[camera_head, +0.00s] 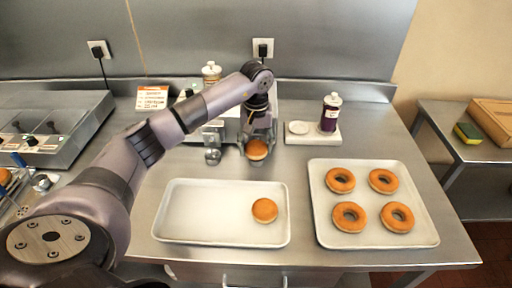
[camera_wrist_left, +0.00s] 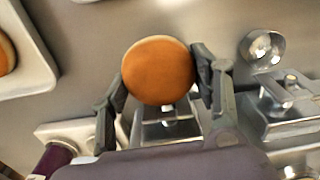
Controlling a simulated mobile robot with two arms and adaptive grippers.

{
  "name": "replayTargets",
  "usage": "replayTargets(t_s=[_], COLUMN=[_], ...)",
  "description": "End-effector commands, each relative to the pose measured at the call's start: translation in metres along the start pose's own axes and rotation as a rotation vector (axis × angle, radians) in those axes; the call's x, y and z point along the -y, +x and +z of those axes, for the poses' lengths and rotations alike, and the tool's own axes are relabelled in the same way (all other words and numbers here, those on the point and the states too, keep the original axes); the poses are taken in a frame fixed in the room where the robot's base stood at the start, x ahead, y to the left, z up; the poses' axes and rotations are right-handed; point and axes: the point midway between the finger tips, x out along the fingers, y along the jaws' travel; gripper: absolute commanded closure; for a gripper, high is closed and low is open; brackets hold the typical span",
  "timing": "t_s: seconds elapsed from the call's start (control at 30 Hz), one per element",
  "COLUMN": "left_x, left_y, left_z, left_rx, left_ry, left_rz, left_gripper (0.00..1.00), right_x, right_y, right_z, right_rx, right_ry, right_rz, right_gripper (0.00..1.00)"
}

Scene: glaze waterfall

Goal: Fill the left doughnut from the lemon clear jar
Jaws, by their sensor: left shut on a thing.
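My left gripper (camera_head: 258,138) is shut on a round, hole-less brown doughnut (camera_head: 257,151), held in front of a metal dispenser (camera_head: 230,128) at the back of the counter. In the left wrist view the doughnut (camera_wrist_left: 158,70) sits between the two fingers of the gripper (camera_wrist_left: 160,88), over a metal part. A second hole-less doughnut (camera_head: 264,210) lies at the right end of the left white tray (camera_head: 200,237). A jar (camera_head: 211,72) with a pale top stands behind my arm, mostly hidden; its flavour cannot be read. My right gripper is not in view.
Several ring doughnuts lie on the right tray (camera_head: 325,232). A purple bottle (camera_head: 330,113) stands on a white base (camera_head: 299,139). A small metal cup (camera_head: 212,156) is left of the held doughnut. A sign (camera_head: 152,97) stands behind. The left tray's left part is empty.

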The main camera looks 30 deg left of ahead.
Motion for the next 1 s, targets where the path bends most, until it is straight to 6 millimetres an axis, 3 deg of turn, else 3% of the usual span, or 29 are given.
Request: replayTargets(t_s=[1.0], left_x=[-0.001], left_y=[0.0], left_z=[-0.014], left_rx=[-0.001], left_ry=[0.0], left_rz=[0.0], left_gripper=[0.7], right_x=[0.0], right_y=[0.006], right_z=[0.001], right_rx=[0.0], right_ry=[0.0], right_rz=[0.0], right_gripper=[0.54])
